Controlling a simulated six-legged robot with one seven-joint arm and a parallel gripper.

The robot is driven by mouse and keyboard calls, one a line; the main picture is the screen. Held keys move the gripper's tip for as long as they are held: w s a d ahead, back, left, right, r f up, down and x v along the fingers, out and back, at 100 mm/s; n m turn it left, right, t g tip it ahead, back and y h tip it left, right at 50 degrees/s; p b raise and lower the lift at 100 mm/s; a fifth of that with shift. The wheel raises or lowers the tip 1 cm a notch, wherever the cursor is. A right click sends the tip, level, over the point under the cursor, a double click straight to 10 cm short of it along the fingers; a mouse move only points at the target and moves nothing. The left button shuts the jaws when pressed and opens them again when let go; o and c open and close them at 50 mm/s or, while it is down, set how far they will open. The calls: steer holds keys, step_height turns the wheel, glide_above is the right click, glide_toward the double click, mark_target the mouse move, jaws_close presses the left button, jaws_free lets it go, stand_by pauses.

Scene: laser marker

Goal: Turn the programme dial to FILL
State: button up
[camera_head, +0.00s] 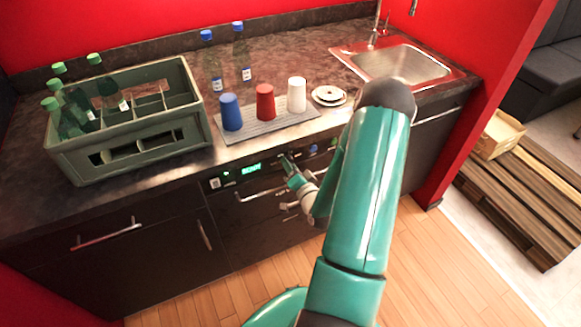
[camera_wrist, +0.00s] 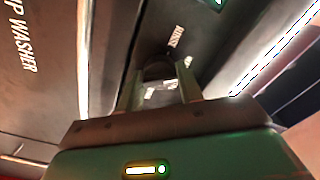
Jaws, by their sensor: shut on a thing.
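The appliance's dark control panel (camera_head: 236,177) runs under the counter's front edge. Its green display (camera_head: 251,168) appears to read READY. My gripper (camera_head: 285,161) reaches the panel to the right of the display. In the wrist view my gripper (camera_wrist: 160,86) has a finger on each side of the dark, round programme dial (camera_wrist: 157,69) and is shut on it. A white label (camera_wrist: 177,37) above the dial seems to read RINSE. The FILL mark and the dial's pointer cannot be made out. In the head view my gripper hides the dial.
A green crate (camera_head: 140,135) with green bottles stands on the counter at left. A grey mat (camera_head: 245,134) holds blue, red and white cups. A metal handle (camera_head: 255,196) lies below the panel. White lettering (camera_wrist: 22,45) ending in WASHER shows beside the dial.

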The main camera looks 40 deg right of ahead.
steer(key=m, duration=1.2)
steer(key=shift+r+m, duration=0.1)
steer(key=shift+m, duration=0.3)
steer(key=shift+a, duration=0.1)
steer(key=o, duration=1)
steer(key=v, duration=1.3)
steer(key=shift+s+a, duration=0.1)
steer(key=shift+s, duration=0.3)
